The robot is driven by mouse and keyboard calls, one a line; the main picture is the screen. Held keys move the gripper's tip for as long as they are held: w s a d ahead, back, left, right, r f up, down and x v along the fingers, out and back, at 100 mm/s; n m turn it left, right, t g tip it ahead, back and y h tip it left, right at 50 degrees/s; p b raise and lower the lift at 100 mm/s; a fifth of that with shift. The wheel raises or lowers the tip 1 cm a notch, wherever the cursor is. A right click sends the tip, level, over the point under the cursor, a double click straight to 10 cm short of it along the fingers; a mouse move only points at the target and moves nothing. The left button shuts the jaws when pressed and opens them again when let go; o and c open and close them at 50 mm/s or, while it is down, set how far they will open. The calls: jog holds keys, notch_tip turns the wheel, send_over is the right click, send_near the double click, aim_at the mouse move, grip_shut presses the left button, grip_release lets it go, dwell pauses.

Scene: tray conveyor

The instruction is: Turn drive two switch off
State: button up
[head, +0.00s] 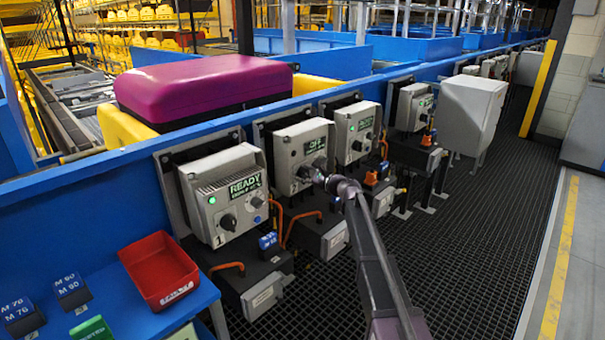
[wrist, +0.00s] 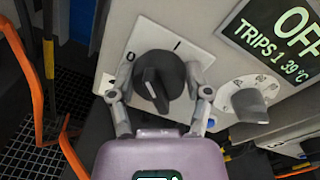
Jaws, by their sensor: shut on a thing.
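The drive two box (head: 303,155) is the second grey box from the left along the blue conveyor side. Its black rotary switch (wrist: 165,72) sits on a pale plate marked 0 and I in the wrist view. The switch ridge leans to the upper left, toward the 0 side. The display (wrist: 282,38) beside it reads OFF, TRIPS 1, 39°C. My gripper (wrist: 158,95) is shut on the switch, one finger on each side; in the head view my gripper (head: 322,176) partly hides the box's front.
Drive box one (head: 225,190), reading READY with a green lamp, stands just left. Another drive box (head: 356,130) stands close on the right. An orange cable (wrist: 20,70) runs at left in the wrist view. A red bin (head: 160,270) sits on the blue table. The grating floor (head: 470,210) at right is clear.

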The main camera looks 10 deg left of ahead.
jog(key=n, duration=0.4)
jog(key=shift+s+d, duration=0.1)
jog(key=shift+d, duration=0.05)
jog(key=n, duration=0.4)
jog(key=shift+f+n+t+h, duration=0.1)
jog(key=shift+n+t+h, duration=0.2)
jog(key=o, duration=1.2)
jog(key=shift+d, duration=0.1)
jog(key=shift+c, duration=0.2)
jog(key=shift+a, duration=0.2)
